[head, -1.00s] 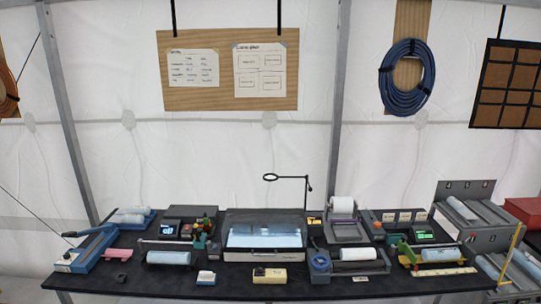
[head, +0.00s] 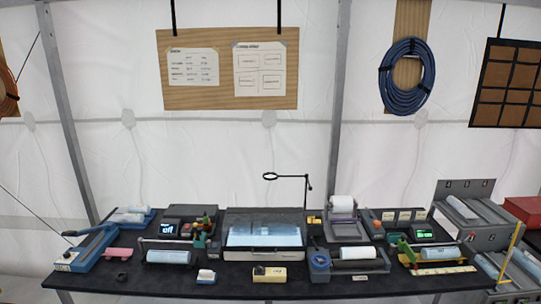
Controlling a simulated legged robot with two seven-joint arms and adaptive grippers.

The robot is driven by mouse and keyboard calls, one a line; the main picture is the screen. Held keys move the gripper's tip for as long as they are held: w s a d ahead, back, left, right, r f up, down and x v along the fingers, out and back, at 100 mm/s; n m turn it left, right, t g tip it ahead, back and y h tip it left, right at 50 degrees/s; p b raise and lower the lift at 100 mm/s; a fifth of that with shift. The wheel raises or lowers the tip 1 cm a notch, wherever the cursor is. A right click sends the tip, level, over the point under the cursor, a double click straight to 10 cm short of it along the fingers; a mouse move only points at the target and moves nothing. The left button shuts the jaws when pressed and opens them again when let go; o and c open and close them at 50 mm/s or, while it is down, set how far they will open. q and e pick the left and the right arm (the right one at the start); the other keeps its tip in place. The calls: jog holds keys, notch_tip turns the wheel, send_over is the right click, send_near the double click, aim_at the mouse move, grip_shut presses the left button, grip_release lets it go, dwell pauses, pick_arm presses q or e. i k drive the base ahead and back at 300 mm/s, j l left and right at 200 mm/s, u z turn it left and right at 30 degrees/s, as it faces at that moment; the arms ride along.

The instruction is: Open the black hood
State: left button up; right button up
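A box with a black hood (head: 236,216) stands at the middle of the black table, toward the back. The hood looks closed. Its clear sloping window (head: 264,236) shows a bright pale-blue inside, and a light grey front strip (head: 264,255) runs along its lower edge. Neither of my grippers is in the head view, so nothing of mine touches the hood here.
The black table (head: 225,285) is crowded. A ring-headed lamp (head: 270,177) stands behind the hood. A cream block (head: 269,274) sits in front of it. Devices with pale rolls (head: 168,257) (head: 357,253) flank it. The front edge strip is mostly clear.

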aim_at(242, 229)
jog(key=i+j+z, duration=0.15)
jog(key=z, duration=0.2)
jog(key=j+z, duration=0.35)
jog(key=i+j+z, duration=0.1)
jog(key=j+z, duration=0.25)
